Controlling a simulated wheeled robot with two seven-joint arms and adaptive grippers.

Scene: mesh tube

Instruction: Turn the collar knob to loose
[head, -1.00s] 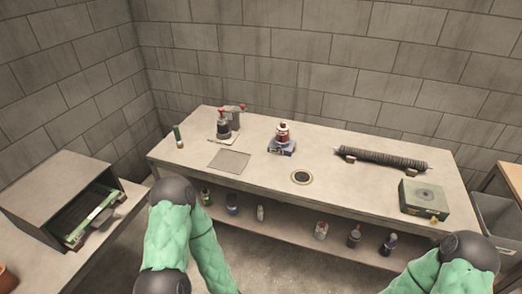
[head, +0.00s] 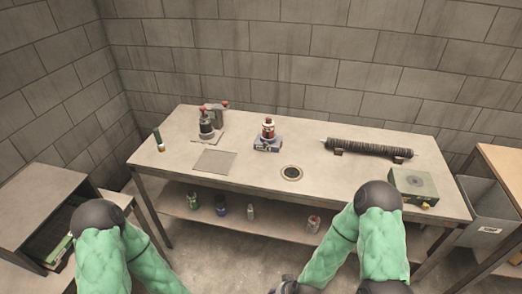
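The dark ribbed mesh tube (head: 369,147) lies on two small supports toward the right of the workbench. A round collar ring (head: 291,173) with a dark opening is set in the bench top near the front edge. No collar knob can be made out at this size. My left gripper is out of view below the picture; only its green arm shows at lower left. A dark part at the end of my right arm (head: 290,286) is cut off by the bottom edge, and its fingers cannot be seen. Neither arm touches anything on the bench in this view.
The workbench (head: 240,130) also holds a red-topped device (head: 207,124), a grey plate (head: 214,161), a red-and-white bottle (head: 268,129) on a blue base and a green box (head: 413,184). Bottles stand on its lower shelf. A grey bin (head: 489,212) is at right, a cabinet (head: 40,200) at left.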

